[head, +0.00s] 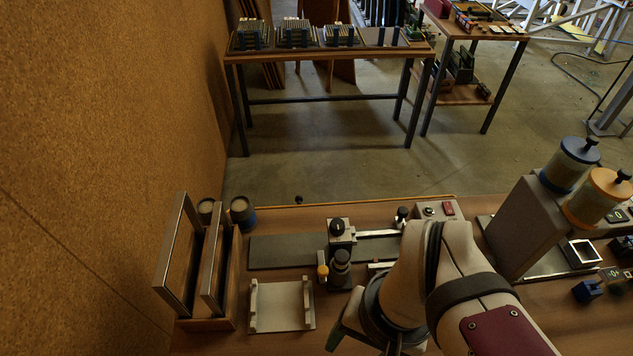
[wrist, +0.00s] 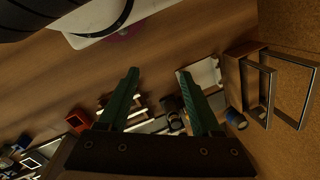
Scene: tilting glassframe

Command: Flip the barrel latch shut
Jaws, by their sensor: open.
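My gripper (wrist: 159,74) is open in the wrist view, its two green fingers wide apart with nothing between the tips. In the head view my arm hides most of it; a green finger (head: 346,322) shows at the bottom. No part is plainly marked as the barrel latch. The likeliest is the grey block with a black knob (head: 339,236) and a silver bar (head: 376,234) running right from it. Dark round parts of this fixture (wrist: 175,122) show beyond the fingers in the wrist view. I cannot tell the latch's position.
Two metal-edged frames (head: 178,258) stand upright in a wooden holder at left, near the cork wall. A pale cradle (head: 282,306) lies beside them. A button box (head: 437,211) is behind my arm. A grey dispenser with blue and orange jars (head: 570,165) stands at right.

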